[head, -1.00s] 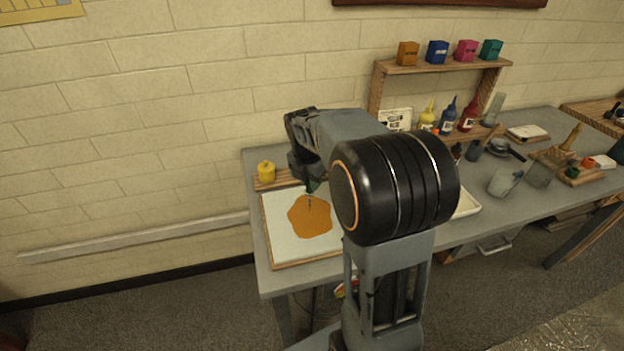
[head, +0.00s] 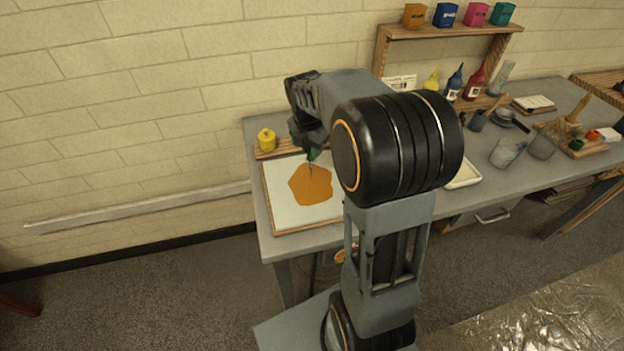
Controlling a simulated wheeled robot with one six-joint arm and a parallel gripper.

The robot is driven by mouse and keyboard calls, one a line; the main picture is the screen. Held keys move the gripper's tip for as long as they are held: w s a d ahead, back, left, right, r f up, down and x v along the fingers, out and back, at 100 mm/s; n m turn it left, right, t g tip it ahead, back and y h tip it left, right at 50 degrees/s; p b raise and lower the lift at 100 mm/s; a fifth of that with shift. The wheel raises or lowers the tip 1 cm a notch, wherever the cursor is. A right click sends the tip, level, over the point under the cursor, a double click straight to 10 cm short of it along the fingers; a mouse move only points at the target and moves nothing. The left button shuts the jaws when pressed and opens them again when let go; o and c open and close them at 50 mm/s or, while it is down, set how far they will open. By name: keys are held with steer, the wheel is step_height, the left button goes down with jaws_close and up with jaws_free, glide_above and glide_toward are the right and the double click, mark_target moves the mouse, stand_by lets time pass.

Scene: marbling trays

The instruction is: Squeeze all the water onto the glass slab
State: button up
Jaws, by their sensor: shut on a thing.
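The glass slab (head: 283,216) is a pale square with a wooden edge, lying at the left end of the grey table. A wide orange puddle (head: 310,185) with an uneven outline lies on its middle. My gripper (head: 312,150) hangs over the back part of the slab, pointing down. It is shut on a small dark green dropper (head: 312,155), mostly hidden by the gripper. A thin dark tip seems to point down at the back of the puddle; whether it touches I cannot tell. My arm covers the slab's right side.
A yellow pot (head: 266,139) stands behind the slab by a wooden strip. A white tray (head: 465,177) is right of my arm. Bottles, a grey cup (head: 507,152) and a wooden rack (head: 387,50) stand farther right and back.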

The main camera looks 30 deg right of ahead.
steer(key=shift+r, duration=0.15)
steer(key=shift+r+p, duration=2.25)
steer(key=shift+r, duration=0.15)
